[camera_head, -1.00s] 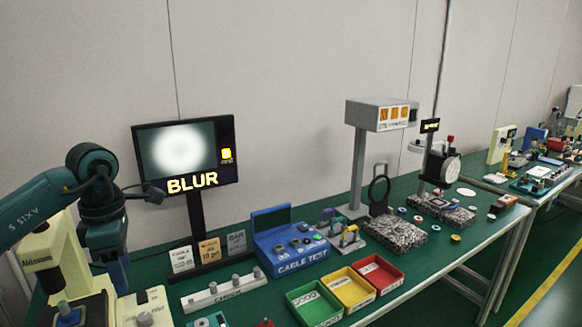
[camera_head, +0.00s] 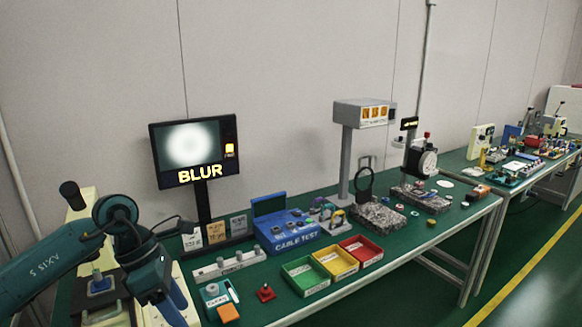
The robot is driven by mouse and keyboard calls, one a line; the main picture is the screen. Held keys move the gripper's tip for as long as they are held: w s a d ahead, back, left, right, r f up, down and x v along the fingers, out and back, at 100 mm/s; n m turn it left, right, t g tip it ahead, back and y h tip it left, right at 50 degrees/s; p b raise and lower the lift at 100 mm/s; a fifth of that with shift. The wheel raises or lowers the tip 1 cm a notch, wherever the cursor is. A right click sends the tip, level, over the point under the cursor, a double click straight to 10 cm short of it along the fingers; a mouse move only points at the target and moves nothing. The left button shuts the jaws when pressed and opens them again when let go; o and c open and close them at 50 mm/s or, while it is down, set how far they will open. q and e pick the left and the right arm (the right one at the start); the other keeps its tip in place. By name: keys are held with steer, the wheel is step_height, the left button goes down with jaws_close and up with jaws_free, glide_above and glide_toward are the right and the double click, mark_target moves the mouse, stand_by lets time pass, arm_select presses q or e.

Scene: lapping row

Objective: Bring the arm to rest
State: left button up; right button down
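My teal arm (camera_head: 60,262) comes in from the lower left, bent at a round joint, with its lower part hanging down over the left end of the bench. Its gripper end (camera_head: 170,306) points down near the bottom edge, and the fingertips cannot be made out. A cream machine with a dark stage (camera_head: 100,288) stands just left of and behind that arm part. My other arm is not in view.
The green bench (camera_head: 290,306) holds a monitor reading BLUR (camera_head: 195,150), a blue cable test box (camera_head: 285,228), green (camera_head: 290,268), yellow (camera_head: 335,262) and red (camera_head: 362,250) trays, a white strip with knobs (camera_head: 228,264) and a small red piece (camera_head: 265,293). A floor aisle is clear at right.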

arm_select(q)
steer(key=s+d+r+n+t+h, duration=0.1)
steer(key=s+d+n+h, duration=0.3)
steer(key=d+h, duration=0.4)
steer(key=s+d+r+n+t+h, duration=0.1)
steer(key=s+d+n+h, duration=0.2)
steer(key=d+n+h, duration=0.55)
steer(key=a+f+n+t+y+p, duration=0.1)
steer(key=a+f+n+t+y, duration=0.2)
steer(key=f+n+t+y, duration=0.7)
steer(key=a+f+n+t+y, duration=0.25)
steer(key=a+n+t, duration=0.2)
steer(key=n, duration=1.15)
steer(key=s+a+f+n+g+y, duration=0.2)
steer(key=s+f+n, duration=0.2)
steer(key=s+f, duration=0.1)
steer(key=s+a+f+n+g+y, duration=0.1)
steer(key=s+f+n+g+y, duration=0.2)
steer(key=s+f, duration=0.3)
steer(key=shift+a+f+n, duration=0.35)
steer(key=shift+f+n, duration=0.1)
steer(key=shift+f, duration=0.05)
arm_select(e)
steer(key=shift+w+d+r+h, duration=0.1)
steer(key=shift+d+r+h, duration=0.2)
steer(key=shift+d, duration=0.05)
